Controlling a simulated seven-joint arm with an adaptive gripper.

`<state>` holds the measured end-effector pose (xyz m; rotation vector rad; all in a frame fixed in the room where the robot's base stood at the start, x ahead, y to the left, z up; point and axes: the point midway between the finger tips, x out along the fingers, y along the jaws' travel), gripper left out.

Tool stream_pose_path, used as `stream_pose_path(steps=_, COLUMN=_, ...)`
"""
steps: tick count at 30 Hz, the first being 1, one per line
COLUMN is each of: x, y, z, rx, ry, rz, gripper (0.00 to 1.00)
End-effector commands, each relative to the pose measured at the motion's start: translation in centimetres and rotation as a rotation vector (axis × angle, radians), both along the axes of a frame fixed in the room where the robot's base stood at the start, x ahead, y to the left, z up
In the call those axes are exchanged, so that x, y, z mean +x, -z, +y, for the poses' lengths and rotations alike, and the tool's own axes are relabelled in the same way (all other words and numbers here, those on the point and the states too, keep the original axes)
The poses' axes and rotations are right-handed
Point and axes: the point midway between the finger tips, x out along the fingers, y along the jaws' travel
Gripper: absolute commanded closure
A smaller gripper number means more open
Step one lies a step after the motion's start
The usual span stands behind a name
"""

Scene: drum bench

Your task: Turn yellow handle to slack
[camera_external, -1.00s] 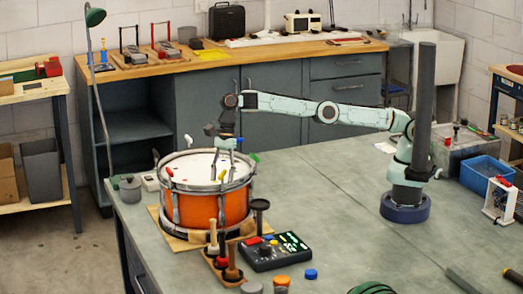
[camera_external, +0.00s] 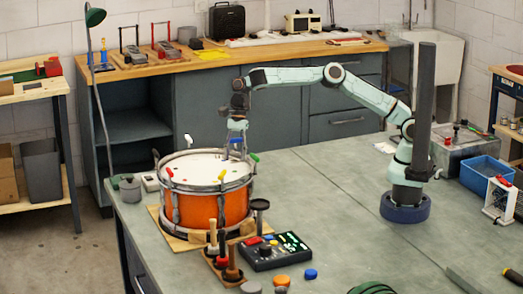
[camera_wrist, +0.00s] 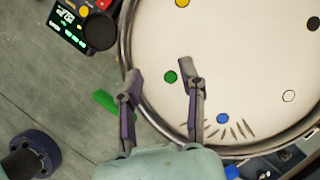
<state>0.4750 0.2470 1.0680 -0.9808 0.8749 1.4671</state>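The orange drum (camera_external: 222,211) has a white head (camera_wrist: 235,55) and coloured handles around its rim. The yellow handle (camera_external: 222,175) is at the rim's front right in the external view. The wrist view shows only a yellow dot (camera_wrist: 182,3) on the head at the top edge; the yellow handle is out of view there. My gripper (camera_external: 237,155) is over the rear right of the drum, pointing down. In the wrist view my gripper (camera_wrist: 160,75) is open, its fingers apart near the green dot (camera_wrist: 171,77), with nothing seen between them.
A green handle (camera_external: 254,157) lies beside the left finger in the wrist view. Red (camera_external: 169,172) and white (camera_external: 188,139) handles stand at the rim. A control box (camera_external: 275,251) and rack of mallets (camera_external: 222,262) sit in front.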

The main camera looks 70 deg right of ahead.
Motion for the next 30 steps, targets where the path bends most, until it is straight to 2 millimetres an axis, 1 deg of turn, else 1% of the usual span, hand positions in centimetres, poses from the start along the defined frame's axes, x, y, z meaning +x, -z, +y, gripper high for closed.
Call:
stream_pose_path(steps=3, x=0.1, y=0.0, z=-0.6, rx=0.000, ry=0.000, rz=0.000, gripper=0.61)
stream_pose_path(steps=10, x=0.1, y=0.0, z=-0.6, rx=0.000, ry=0.000, rz=0.000, gripper=0.61)
stream_pose_path(steps=11, x=0.0, y=0.0, z=-0.6, rx=0.000, ry=-0.001, rz=0.000, gripper=0.70)
stream_pose_path(steps=12, x=-0.1, y=0.0, z=-0.4, rx=-0.004, ry=-0.008, rz=-0.005, gripper=0.83)
stream_pose_path(steps=14, x=-0.6, y=0.1, z=0.4, rx=-0.026, ry=-0.043, rz=-0.027, gripper=1.00)
stream_pose_path(steps=17, x=-2.7, y=0.3, z=3.0, rx=-0.120, ry=-0.194, rz=-0.132, gripper=1.00)
stream_pose_path(steps=18, x=-4.0, y=0.4, z=4.3, rx=-0.175, ry=-0.283, rz=-0.198, gripper=1.00)
stream_pose_path(steps=20, x=-6.1, y=0.2, z=6.1, rx=-0.272, ry=-0.444, rz=-0.318, gripper=1.00)
stream_pose_path(steps=21, x=-7.5, y=-0.1, z=7.1, rx=-0.341, ry=-0.562, rz=-0.410, gripper=1.00)
stream_pose_path(steps=22, x=-8.5, y=-0.5, z=7.7, rx=-0.395, ry=-0.651, rz=-0.482, gripper=1.00)
stream_pose_path(steps=24, x=-10.7, y=-1.8, z=8.6, rx=-0.516, ry=-0.847, rz=-0.640, gripper=1.00)
stream_pose_path(steps=27, x=-13.0, y=-3.8, z=9.0, rx=-0.662, ry=-1.078, rz=-0.830, gripper=1.00)
stream_pose_path(steps=30, x=-14.6, y=-5.6, z=9.0, rx=-0.766, ry=-1.236, rz=-0.965, gripper=1.00)
